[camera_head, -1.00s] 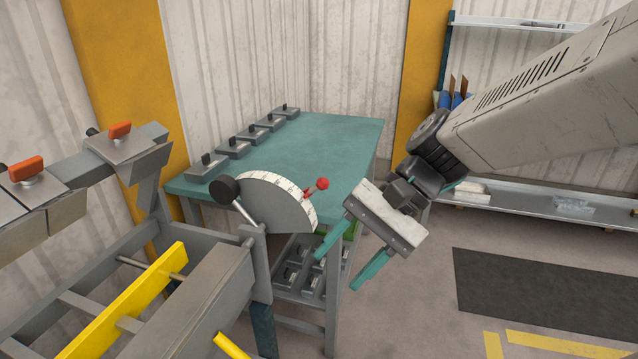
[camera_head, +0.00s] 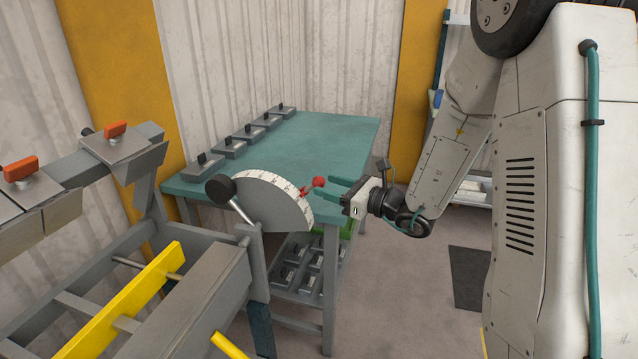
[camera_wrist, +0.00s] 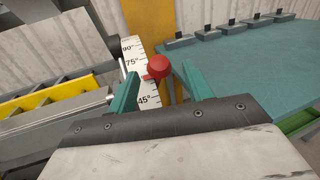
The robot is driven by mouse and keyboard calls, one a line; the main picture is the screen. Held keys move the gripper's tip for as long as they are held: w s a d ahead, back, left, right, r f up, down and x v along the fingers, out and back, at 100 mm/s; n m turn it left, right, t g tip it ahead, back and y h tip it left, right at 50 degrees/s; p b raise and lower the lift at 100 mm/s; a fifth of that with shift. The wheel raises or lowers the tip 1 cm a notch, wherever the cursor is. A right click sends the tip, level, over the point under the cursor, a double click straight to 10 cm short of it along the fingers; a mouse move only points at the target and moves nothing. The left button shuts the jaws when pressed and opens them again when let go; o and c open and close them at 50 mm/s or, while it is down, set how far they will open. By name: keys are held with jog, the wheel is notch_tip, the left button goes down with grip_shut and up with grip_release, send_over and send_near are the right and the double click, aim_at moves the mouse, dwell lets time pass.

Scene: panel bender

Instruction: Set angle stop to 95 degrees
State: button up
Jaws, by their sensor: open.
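The angle scale (camera_head: 270,203) is a grey half disc with a white graduated rim, at the end of the panel bender (camera_head: 205,290). The angle stop is a red pointer with a red ball knob (camera_head: 319,181) at the rim. In the wrist view the red knob (camera_wrist: 158,66) stands beside the white scale (camera_wrist: 137,58), between the marks 75° and 45°. My gripper (camera_head: 335,190) is open, its teal fingers pointing left toward the knob. In the wrist view the knob appears between and just beyond the fingertips of my gripper (camera_wrist: 160,75). Contact cannot be told.
A black ball-ended lever (camera_head: 221,188) stands left of the scale. A teal table (camera_head: 330,140) with several grey blocks (camera_head: 231,147) along its edge stands behind. The yellow bar (camera_head: 125,300) lies at the lower left. Open floor (camera_head: 400,300) is at the right.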

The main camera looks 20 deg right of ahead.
aim_at(318, 183)
jog(key=shift+x, duration=1.95)
jog(key=shift+s, duration=0.1)
